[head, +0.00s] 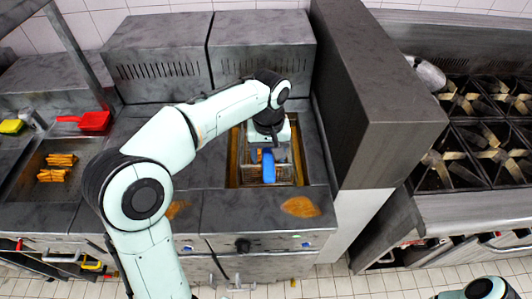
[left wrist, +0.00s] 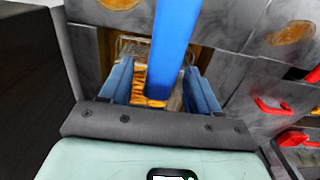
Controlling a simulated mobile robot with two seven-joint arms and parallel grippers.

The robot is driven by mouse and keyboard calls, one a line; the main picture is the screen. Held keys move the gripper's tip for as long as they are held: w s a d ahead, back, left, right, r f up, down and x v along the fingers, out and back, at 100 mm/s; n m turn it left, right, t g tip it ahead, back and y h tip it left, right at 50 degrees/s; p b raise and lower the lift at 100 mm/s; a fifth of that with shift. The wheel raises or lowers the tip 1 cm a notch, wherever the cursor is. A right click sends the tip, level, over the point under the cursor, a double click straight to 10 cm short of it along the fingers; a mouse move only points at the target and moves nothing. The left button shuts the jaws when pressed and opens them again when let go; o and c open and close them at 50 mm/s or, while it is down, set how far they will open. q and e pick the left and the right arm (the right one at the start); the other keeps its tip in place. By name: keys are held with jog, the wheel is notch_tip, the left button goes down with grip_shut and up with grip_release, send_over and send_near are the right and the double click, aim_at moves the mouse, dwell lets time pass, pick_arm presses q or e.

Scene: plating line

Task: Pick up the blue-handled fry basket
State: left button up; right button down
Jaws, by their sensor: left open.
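The fry basket is a wire basket (head: 285,173) sitting in the fryer well, with a blue handle (head: 268,166) pointing toward the front. My left gripper (head: 267,150) is over the basket, pointing down, and mostly hidden by its own wrist. In the left wrist view its two fingers (left wrist: 160,88) are open, and the blue handle (left wrist: 176,40) runs between them without visible contact on either side. The wire mesh (left wrist: 133,48) and some golden fries (left wrist: 138,85) show beyond. My right gripper is not in view.
A tall grey cabinet (head: 385,110) stands close to the fryer's right, with a burner stove (head: 480,130) beyond. A hood box (head: 262,45) stands behind. On the left are a tray with fries (head: 56,170) and a red scoop (head: 94,121).

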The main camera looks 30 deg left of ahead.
pick_arm(q)
notch_tip(320, 180, down, 3)
jog(key=shift+r, duration=0.2)
grip_shut()
jog(key=shift+r, duration=0.1)
